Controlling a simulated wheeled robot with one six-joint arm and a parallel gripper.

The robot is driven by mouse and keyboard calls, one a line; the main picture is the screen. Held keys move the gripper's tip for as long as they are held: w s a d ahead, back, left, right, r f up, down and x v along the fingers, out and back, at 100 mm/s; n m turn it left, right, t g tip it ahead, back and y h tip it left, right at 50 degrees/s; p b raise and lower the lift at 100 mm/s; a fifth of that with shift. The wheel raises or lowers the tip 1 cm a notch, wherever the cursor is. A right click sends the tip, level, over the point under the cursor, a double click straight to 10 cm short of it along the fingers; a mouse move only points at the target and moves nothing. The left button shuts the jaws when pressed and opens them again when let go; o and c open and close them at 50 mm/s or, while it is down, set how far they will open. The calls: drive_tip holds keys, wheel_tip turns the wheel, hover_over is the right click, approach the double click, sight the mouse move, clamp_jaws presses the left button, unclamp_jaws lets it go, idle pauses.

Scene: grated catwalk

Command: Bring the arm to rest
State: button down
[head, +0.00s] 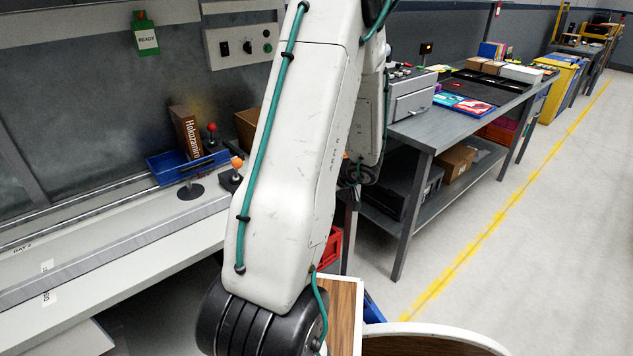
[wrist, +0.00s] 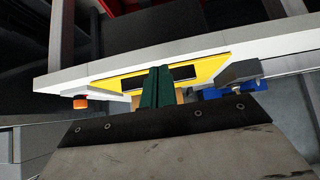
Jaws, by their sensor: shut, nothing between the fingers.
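My white arm with its teal cable fills the middle of the head view, bent down toward a black joint at the bottom. My gripper is not visible in the head view. In the wrist view my gripper (wrist: 158,72) shows as two dark green fingers pressed together, with nothing between them. Behind the fingers is a white-edged surface with a yellow panel (wrist: 215,66) that has dark slots; I cannot tell whether the fingers touch it.
A bench (head: 110,245) on the left holds a blue tray (head: 168,170), a brown box marked Hokuzairo (head: 186,131) and an orange-knobbed lever (head: 237,163). A grey table (head: 425,128) stands right of the arm. A wood-topped surface (head: 343,312) is close below. The right floor is clear.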

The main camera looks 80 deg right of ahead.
drive_tip(key=s+a, duration=0.1)
drive_tip(key=s+f, duration=0.1)
drive_tip(key=s+a, duration=0.1)
drive_tip(key=shift+a+f, duration=0.25)
drive_tip(key=shift+a, duration=0.1)
drive_tip(key=w+a+r+m+g+y, duration=0.1)
drive_tip(key=w+a+r+m+y, duration=0.1)
drive_tip(key=w+a+r+y, duration=0.65)
drive_tip(key=w+a+r+m+y, duration=0.15)
drive_tip(key=w+a+r, duration=0.35)
drive_tip(key=w+a, duration=0.8)
drive_tip(key=a+r+n+g+h, duration=0.1)
drive_tip(key=a+r+n, duration=0.3)
drive_tip(key=a, duration=0.5)
drive_tip(key=a+r+n+g+h, duration=0.1)
drive_tip(key=a+r+n+h, duration=0.1)
drive_tip(key=a, duration=0.7)
drive_tip(key=w+a+r+n+g+h, duration=0.1)
drive_tip(key=a+r+n+g, duration=0.1)
drive_tip(key=a+r+n, duration=0.3)
drive_tip(key=a+r, duration=0.2)
drive_tip(key=a, duration=0.2)
drive_tip(key=shift+a+n+h, duration=0.25)
drive_tip(key=shift+n+h, duration=0.05)
drive_tip(key=shift+n, duration=0.05)
